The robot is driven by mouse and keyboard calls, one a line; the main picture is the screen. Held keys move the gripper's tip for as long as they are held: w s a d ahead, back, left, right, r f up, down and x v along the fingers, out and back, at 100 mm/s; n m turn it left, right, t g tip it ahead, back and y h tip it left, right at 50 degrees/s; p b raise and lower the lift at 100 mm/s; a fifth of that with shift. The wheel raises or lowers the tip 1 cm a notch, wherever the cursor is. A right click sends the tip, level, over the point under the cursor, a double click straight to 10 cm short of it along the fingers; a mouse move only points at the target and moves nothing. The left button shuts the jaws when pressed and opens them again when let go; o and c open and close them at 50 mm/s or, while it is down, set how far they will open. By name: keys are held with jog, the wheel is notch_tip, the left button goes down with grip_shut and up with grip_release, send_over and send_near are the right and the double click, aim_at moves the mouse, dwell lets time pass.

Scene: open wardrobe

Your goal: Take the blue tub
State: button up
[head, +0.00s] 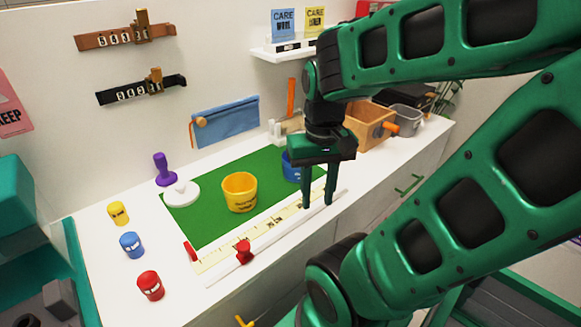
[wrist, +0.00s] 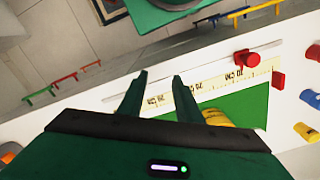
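The blue tub (head: 291,167) stands on the far right part of the green mat (head: 205,222) in the head view. It is partly hidden behind my gripper, and I cannot make it out in the wrist view. My gripper (head: 318,203) points down in front and to the right of the blue tub, above the front edge of the mat near the ruler. Its two fingers are apart with nothing between them, as the wrist view also shows (wrist: 160,84). A yellow tub (head: 239,192) stands on the mat to the left of the blue one; part of it shows in the wrist view (wrist: 217,117).
A ruler rail (head: 228,258) with a red slider (head: 243,251) runs along the counter front. Yellow, blue and red jars (head: 150,286) stand at left. A purple-handled stamp (head: 161,169) and white dish (head: 182,193) are behind. A wooden box (head: 367,125) stands at right.

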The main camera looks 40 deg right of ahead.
jog(key=o, duration=0.6)
jog(key=shift+s+d+r, duration=0.1)
jog(key=shift+s+r, duration=0.1)
jog(key=shift+s, duration=0.15)
jog(key=o, duration=0.6)
jog(key=shift+d+r+m, duration=0.15)
jog(key=shift+r+m, duration=0.2)
jog(key=shift+m, duration=0.05)
jog(key=shift+o, duration=1.4)
jog(key=w+d+r+m, duration=0.2)
jog(key=w+d+m, duration=0.3)
jog(key=w+m, duration=0.4)
jog(key=shift+w+d+r, duration=0.4)
jog(key=shift+w, duration=0.25)
jog(key=m+t+y, duration=0.1)
jog(key=m, duration=0.8)
send_near(293, 175)
jog(key=w+d+r, duration=0.2)
jog(key=d+r, duration=0.1)
jog(key=d, duration=0.1)
jog(key=shift+w+a+f, duration=0.15)
jog(key=shift+a+f, duration=0.1)
jog(key=shift+f, duration=1.55)
jog(key=shift+w+a+f, duration=0.2)
jog(key=shift+a+f, duration=0.05)
jog(key=shift+f, duration=1.55)
jog(key=shift+w+a+f, duration=0.15)
jog(key=shift+a+f, duration=0.1)
jog(key=shift+f, duration=1.55)
